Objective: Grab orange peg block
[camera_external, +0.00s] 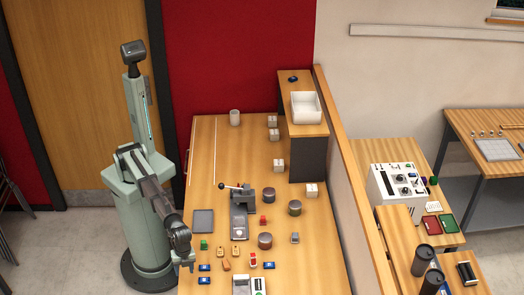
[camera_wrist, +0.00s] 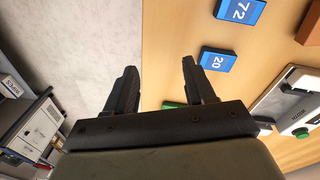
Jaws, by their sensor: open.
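Several small orange blocks lie on the wooden table in the external view, one on the left (camera_external: 221,251), one to its right (camera_external: 235,252) and one in front (camera_external: 226,265). They are too small to tell which is the peg block. An orange-brown block (camera_wrist: 311,27) is cut off at the right edge of the wrist view. My gripper (camera_external: 184,262) is at the table's left edge, left of the orange blocks. In the wrist view its two fingers (camera_wrist: 159,68) are apart with nothing between them.
Blue blocks marked 72 (camera_wrist: 240,10) and 20 (camera_wrist: 218,59) lie right of my fingers. A green block (camera_external: 204,244), a grey tablet-like plate (camera_external: 203,221), a lever device (camera_external: 239,222) and round containers (camera_external: 265,240) stand nearby.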

